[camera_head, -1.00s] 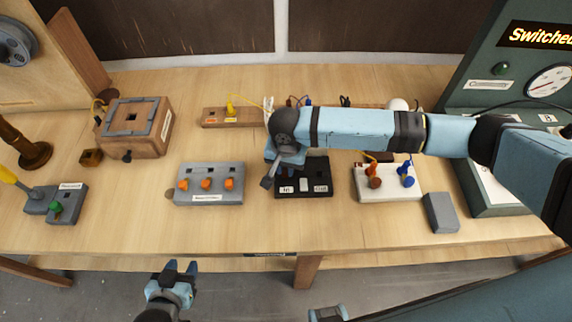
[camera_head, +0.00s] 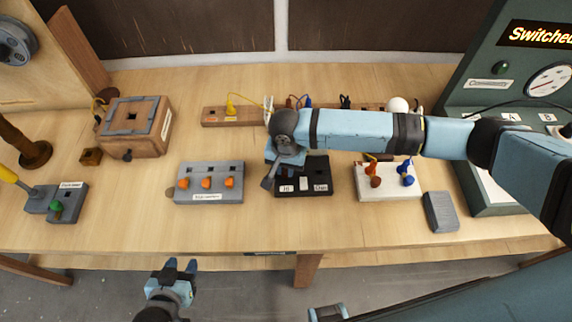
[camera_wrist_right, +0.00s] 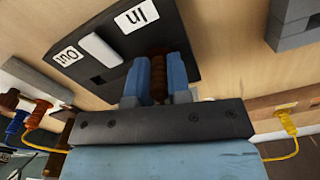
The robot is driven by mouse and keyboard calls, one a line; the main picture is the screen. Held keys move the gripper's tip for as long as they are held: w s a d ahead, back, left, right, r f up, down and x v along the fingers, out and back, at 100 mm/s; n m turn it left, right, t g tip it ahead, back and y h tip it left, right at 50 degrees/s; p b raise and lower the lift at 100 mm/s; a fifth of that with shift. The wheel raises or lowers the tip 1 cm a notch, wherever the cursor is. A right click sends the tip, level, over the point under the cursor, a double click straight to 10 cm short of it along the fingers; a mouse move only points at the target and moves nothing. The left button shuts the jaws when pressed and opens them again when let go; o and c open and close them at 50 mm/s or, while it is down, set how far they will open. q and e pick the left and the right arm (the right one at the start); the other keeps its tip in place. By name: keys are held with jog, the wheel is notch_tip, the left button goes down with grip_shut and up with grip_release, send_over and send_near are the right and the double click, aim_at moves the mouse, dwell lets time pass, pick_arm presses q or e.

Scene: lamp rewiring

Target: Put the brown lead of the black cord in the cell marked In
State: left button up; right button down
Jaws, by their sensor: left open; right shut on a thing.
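The black block (camera_head: 318,166) with labels In and Out and a white switch stands mid-table; it fills the top of the right wrist view (camera_wrist_right: 187,30). My right gripper (camera_wrist_right: 157,75) is shut on the brown lead (camera_wrist_right: 158,80), whose far end points at the block beside the In label (camera_wrist_right: 137,15). I cannot tell whether its tip is inside the cell. In the head view my right gripper (camera_head: 270,180) is at the block's left side, and its wrist hides part of the block. My left gripper (camera_head: 181,266) is open and empty, in front of the table's edge.
A grey block with orange levers (camera_head: 208,184) stands left of the black block. A white block with brown and blue plugs (camera_head: 388,192) and a grey box (camera_head: 440,212) stand right. A wooden strip with a yellow lead (camera_head: 228,117) lies behind. The front table strip is clear.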

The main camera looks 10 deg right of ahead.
jog(key=shift+f, duration=0.1)
jog(key=c, duration=1)
grip_release()
jog(key=shift+r, duration=0.2)
notch_tip(320, 180, up, 13)
jog(key=shift+r+b, duration=0.2)
jog(key=shift+b, duration=0.2)
